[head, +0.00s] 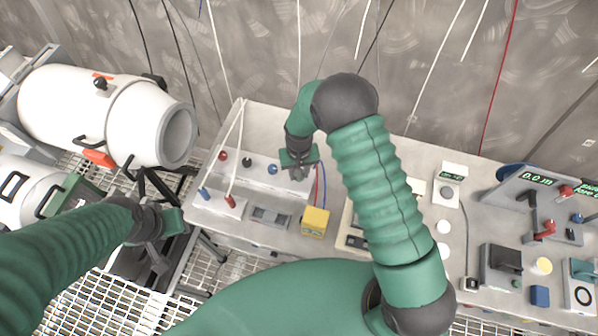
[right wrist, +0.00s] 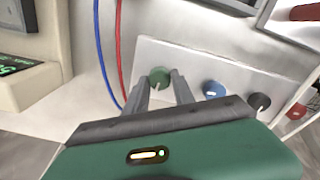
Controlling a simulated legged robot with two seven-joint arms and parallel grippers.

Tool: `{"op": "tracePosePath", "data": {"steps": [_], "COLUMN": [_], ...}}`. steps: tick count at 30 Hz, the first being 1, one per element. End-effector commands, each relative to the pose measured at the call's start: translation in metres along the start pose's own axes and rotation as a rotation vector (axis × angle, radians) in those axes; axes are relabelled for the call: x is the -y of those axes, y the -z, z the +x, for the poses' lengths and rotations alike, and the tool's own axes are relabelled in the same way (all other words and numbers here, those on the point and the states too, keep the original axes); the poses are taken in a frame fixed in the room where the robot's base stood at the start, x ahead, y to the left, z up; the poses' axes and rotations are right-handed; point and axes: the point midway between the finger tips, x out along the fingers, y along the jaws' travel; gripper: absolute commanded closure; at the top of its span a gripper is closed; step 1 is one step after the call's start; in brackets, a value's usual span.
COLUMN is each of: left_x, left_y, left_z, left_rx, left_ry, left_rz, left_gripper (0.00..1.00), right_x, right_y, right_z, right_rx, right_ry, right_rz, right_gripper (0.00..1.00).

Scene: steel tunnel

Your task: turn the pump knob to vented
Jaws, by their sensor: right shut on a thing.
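A green knob (right wrist: 158,76) with a pale pointer line sits on the face of a light panel in the right wrist view. My right gripper (right wrist: 163,90) is shut on it, one finger on each side. In the head view my right gripper (head: 298,172) reaches down to the right end of the sloped white panel (head: 258,180) and hides the green knob. No label for a vented position can be read. My left gripper (head: 174,222) is near the bench's left edge, away from the panel; its fingers cannot be made out clearly.
A blue knob (right wrist: 213,89), a black knob (right wrist: 259,102) and a red knob (right wrist: 297,111) stand in a row beside the green one. Red and blue cables hang close by. A yellow box (head: 315,222) is in front.

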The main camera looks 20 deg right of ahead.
Motion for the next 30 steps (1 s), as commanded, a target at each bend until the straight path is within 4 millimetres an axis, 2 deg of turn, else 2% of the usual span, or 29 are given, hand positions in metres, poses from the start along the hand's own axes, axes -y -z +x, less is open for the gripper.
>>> {"op": "tracePosePath", "data": {"steps": [9, 23, 24, 28, 30], "left_x": [0.0000, 0.0000, 0.0000, 0.0000, 0.0000], "left_y": [-0.0005, -0.0005, -0.0005, -0.0005, -0.0005], "left_z": [0.0020, 0.0020, 0.0020, 0.0021, 0.0022], "left_rx": [0.000, 0.000, 0.000, 0.000, 0.000], "left_ry": [0.000, 0.000, 0.000, 0.000, 0.000], "left_rz": [0.000, 0.000, 0.000, 0.000, 0.000], "left_gripper": [0.64, 0.64, 0.64, 0.64, 0.64], "right_x": [0.0004, -0.0001, -0.0002, -0.0003, -0.0003], "right_y": [-0.0004, -0.0007, -0.0006, -0.0003, 0.0000], "right_z": [-0.0011, -0.0012, -0.0012, -0.0008, -0.0004], "right_rx": [0.001, 0.002, 0.002, 0.002, 0.002], "right_ry": [0.001, 0.000, 0.000, 0.000, 0.000], "right_rz": [-0.096, -0.107, -0.107, -0.107, -0.107], "right_gripper": [1.00, 1.00, 0.66, 0.49, 0.48]}}
